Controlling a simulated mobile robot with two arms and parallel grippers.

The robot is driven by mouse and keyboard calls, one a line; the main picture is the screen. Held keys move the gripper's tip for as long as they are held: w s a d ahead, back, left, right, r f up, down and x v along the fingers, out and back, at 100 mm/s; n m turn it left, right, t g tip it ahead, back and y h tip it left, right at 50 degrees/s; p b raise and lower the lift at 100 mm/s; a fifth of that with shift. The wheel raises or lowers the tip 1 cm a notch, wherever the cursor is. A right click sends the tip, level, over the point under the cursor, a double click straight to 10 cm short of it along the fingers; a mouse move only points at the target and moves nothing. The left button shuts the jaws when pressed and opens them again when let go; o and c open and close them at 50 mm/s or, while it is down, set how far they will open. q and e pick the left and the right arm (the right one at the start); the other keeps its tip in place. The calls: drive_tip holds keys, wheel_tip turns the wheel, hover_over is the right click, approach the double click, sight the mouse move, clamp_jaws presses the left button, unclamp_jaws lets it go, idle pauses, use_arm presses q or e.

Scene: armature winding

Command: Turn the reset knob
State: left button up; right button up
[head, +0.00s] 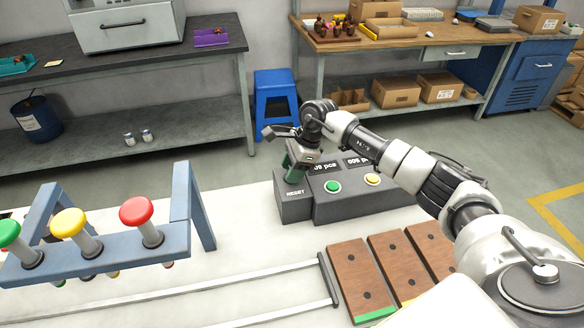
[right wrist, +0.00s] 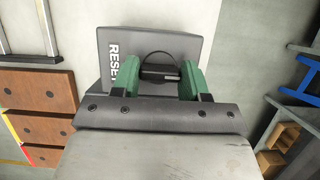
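The reset knob (right wrist: 157,72) is a black round knob with a raised bar, on the dark grey box marked RESET (right wrist: 112,45). In the head view this box (head: 293,207) stands on the white table, joined to the counter panel. My right gripper (head: 297,163) points down over the box and hides the knob there. In the right wrist view its two green fingers (right wrist: 159,76) are on either side of the knob, close against the ends of its bar. The fingers appear shut on it, though contact is hard to see. My left gripper is out of view.
The counter panel (head: 365,203) has a green and a yellow button and two displays. A blue rack (head: 110,252) with coloured-topped pegs stands at left. Brown wooden blocks (head: 362,279) lie in front of the panel, beside a metal rail frame (head: 328,279).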

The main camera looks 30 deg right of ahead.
drive_tip(key=c, duration=0.3)
drive_tip(key=shift+m, duration=0.3)
drive_tip(key=m+t, duration=0.1)
drive_tip(key=m, duration=0.2)
drive_tip(key=shift+h+b, duration=0.3)
drive_tip(key=shift+h, duration=0.1)
drive_tip(key=m, duration=0.2)
drive_tip(key=m+t+h, duration=0.1)
drive_tip(key=m, duration=0.1)
drive_tip(key=shift+s+m+t+b, duration=0.1)
drive_tip(key=shift+m+t+b, duration=0.2)
drive_tip(key=shift+m+b, duration=0.1)
drive_tip(key=m+h, duration=0.1)
drive_tip(key=m, duration=0.1)
drive_tip(key=m+b, duration=0.1)
drive_tip(key=m, duration=0.1)
drive_tip(key=shift+a+m+t+h, duration=0.15)
drive_tip(key=shift+m+t+h, duration=0.15)
drive_tip(key=shift+t+h, duration=0.1)
drive_tip(key=shift+m+h+b, duration=0.8)
drive_tip(key=shift+m+b, duration=0.25)
drive_tip(key=shift+m, duration=0.95)
